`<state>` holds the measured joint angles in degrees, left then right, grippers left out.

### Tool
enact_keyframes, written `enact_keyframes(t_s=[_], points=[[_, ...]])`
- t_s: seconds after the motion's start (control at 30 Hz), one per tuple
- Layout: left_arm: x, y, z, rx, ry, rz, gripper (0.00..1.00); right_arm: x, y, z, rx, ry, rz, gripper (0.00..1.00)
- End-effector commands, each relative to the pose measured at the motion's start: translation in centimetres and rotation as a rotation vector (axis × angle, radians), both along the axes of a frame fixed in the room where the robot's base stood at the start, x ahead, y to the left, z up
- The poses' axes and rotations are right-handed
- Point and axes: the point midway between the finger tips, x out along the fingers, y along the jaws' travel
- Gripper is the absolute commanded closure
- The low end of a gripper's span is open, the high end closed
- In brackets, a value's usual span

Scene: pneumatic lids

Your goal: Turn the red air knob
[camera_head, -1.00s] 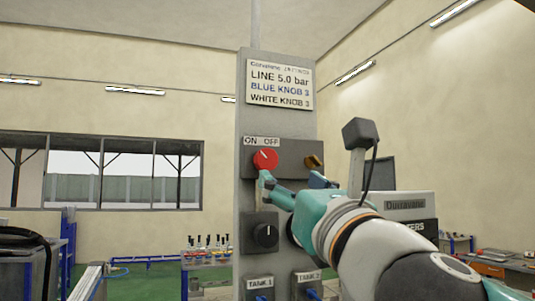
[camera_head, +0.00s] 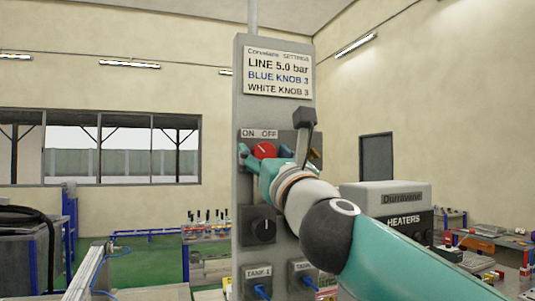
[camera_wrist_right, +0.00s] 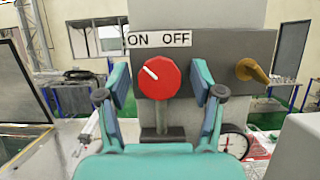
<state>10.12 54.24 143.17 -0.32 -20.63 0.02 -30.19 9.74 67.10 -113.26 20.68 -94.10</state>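The red air knob (camera_head: 264,150) sits on a grey box high on the grey panel (camera_head: 275,110), under the ON and OFF labels. In the right wrist view the red knob (camera_wrist_right: 158,77) faces me, its white mark pointing up and left towards ON. My right gripper (camera_head: 264,154) is open around the knob, and in the right wrist view its teal fingers (camera_wrist_right: 162,85) stand one on each side with gaps between. I cannot tell how deep the fingertips reach. My left gripper is in neither current view.
A brass-coloured fitting (camera_wrist_right: 252,70) sticks out right of the red knob. A round gauge (camera_wrist_right: 235,142) is below it. A black knob (camera_head: 263,230) is lower on the panel. A heaters box (camera_head: 388,205) stands to the right, behind my right arm.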

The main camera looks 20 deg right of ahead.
Motion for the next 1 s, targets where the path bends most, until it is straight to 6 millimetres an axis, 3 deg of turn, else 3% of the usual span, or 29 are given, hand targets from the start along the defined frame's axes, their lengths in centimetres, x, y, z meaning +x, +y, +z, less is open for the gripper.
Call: enact_keyframes(t_s=[0.03, 0.3, 0.37, 0.67, 1.0], points=[[0.0, 0.0, 0.0, 0.0, 0.0, 0.0, 0.55, -0.01, 0.03, -0.01, 0.0, 0.0, 0.0, 0.42], [0.0, 0.0, 0.0, 0.0, 0.0, 0.0, 0.55, -0.01, 0.06, -0.01, 0.0, 0.001, 0.001, 0.87], [-0.02, -0.07, 0.0, 0.0, 0.0, -0.003, 0.55, -0.06, -0.6, -0.01, 0.001, 0.0, -0.004, 0.94], [0.01, 0.0, -0.16, 0.0, 0.0, 0.0, 0.55, -0.02, 0.04, -0.05, 0.034, 0.001, 0.001, 0.93], [0.01, 0.0, -0.77, 0.0, 0.0, 0.0, 0.55, -0.03, 0.16, -0.1, 0.225, 0.008, 0.001, 0.93]])
